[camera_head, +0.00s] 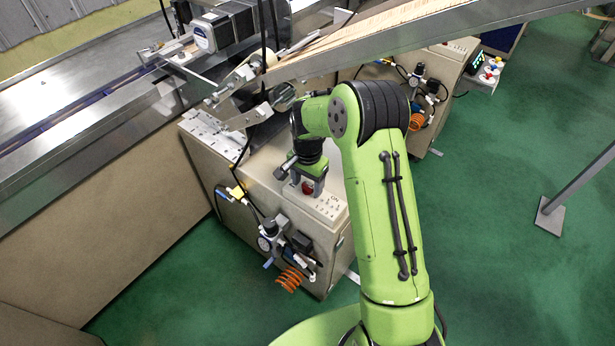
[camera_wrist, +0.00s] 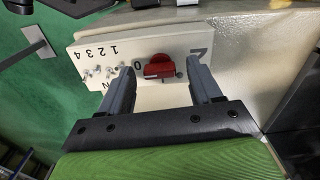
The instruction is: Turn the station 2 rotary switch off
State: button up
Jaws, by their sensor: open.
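The red rotary switch (camera_wrist: 158,66) sits on a cream control panel (camera_wrist: 180,44) in the wrist view, with a "0" mark at its left and a large "2" to its right. Its handle lies roughly sideways in that view. My gripper (camera_wrist: 162,73) is open, with one finger to the left of the switch and one to its right, and a gap on both sides. In the head view my gripper (camera_head: 308,181) points down over the panel (camera_head: 330,208), and a bit of the red switch (camera_head: 307,188) shows between the fingers.
Small toggle switches (camera_wrist: 103,71) marked 1 to 4 stand left of the rotary switch. An inclined metal chute (camera_head: 400,42) runs above my arm. Hoses and a gauge (camera_head: 264,243) hang on the cabinet's front. Green floor (camera_head: 480,200) is open to the right.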

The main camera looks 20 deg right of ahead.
aim_at(307, 185)
notch_tip(307, 185, up, 16)
jog(key=p, duration=0.3)
jog(key=shift+f, duration=0.15)
jog(key=s+r+n+t, duration=0.2)
jog(key=s+r+n, duration=0.2)
jog(key=s+r, duration=0.7)
jog(key=s+n+t, duration=0.3)
jog(key=s+n, duration=0.3)
jog(key=s, duration=1.1)
jog(key=shift+a+r+t, duration=0.15)
jog(key=shift+r+t, duration=0.05)
jog(key=shift+t, duration=0.1)
jog(key=shift+s, duration=0.1)
